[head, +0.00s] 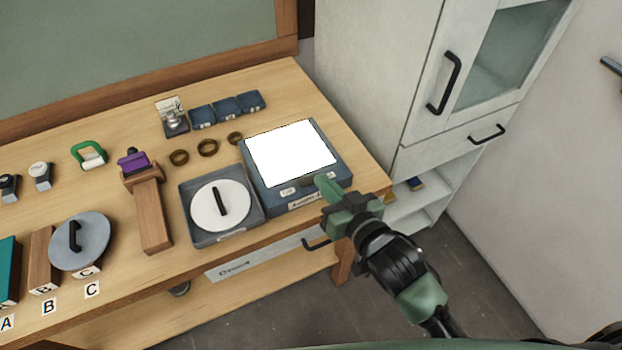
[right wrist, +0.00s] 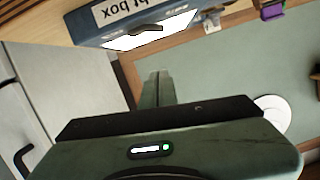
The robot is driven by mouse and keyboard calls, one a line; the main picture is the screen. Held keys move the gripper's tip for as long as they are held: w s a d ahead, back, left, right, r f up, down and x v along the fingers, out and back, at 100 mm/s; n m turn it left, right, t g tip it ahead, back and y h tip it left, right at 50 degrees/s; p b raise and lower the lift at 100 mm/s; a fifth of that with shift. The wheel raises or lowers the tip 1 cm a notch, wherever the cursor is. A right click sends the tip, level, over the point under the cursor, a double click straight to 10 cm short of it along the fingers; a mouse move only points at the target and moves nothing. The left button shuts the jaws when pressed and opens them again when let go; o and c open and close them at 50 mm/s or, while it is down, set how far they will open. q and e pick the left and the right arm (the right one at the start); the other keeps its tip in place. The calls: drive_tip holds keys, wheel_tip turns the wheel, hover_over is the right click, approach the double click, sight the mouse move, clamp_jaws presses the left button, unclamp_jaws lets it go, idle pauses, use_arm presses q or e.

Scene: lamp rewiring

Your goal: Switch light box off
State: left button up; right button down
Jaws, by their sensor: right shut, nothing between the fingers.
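The light box (head: 291,153) is a blue-grey box at the right end of the wooden table, with a bright white glowing top panel. Its front face carries small labels and what looks like a dark switch, partly hidden behind my gripper. My right gripper (head: 322,184) is shut and empty, with its tips at the front right edge of the light box; I cannot tell whether they touch it. In the right wrist view the light box (right wrist: 118,25) appears at the top, with a label and a dark part before the lit panel, beyond the shut fingers (right wrist: 155,88). My left gripper is out of view.
A tray (head: 252,228) with a white round lid (head: 220,206) stands left of the light box. Dark rings (head: 207,148) and blue boxes (head: 226,109) lie behind. A white cabinet (head: 400,70) stands close on the right. The floor in front is clear.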

drive_tip(key=p, duration=0.1)
hover_over(309, 180)
drive_tip(key=s, duration=0.2)
drive_tip(key=shift+d+f, duration=0.35)
drive_tip(key=shift+f, duration=0.3)
drive_tip(key=shift+s+a+f+p, duration=0.15)
drive_tip(key=shift+f, duration=0.85)
drive_tip(key=shift+s+a+f+p, duration=0.1)
drive_tip(key=shift+s+f+p, duration=0.05)
drive_tip(key=shift+f, duration=0.8)
